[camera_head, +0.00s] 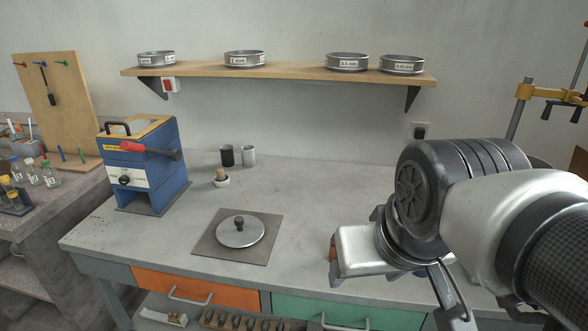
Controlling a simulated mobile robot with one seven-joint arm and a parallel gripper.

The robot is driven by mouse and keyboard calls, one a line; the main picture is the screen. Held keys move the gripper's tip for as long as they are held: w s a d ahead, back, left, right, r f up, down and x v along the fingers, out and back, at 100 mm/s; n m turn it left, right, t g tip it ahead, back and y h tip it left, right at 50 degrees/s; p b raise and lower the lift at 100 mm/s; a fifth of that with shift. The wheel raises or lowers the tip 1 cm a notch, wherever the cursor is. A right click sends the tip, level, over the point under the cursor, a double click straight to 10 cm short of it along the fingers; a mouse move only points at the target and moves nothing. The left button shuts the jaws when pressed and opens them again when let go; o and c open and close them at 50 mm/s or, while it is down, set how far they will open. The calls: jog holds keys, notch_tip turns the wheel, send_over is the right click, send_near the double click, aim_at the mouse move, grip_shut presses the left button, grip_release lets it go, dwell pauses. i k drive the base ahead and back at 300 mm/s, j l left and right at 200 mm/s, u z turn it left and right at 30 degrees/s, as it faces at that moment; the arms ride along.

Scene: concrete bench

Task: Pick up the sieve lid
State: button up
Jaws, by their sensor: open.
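The sieve lid (240,231) is a round, shiny metal disc with a dark knob on top. It lies flat on a square grey mat (213,250) near the front of the bench, left of centre. My gripper (454,312) is at the lower right, over the bench's front edge and well to the right of the lid. It is open and apart from the lid. My own arm hides part of the gripper.
A blue sieve shaker (150,180) stands on the bench at left. Two cups (227,156) (248,156) and a small bowl (220,181) with a brush are behind the lid. Labelled sieves (245,58) stand on the wall shelf (290,73). The bench between lid and gripper is clear.

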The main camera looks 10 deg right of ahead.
aim_at(240, 230)
jog(key=z, duration=1.5)
jog(key=u, duration=2.1)
jog(key=i+j+z, duration=0.45)
jog(key=j, duration=0.2)
jog(key=i+j+z, duration=0.1)
jog(key=j+z, duration=0.15)
jog(key=i+j+z, duration=0.2)
jog(key=j, duration=0.25)
jog(key=j+z, duration=0.25)
jog(key=j, duration=0.15)
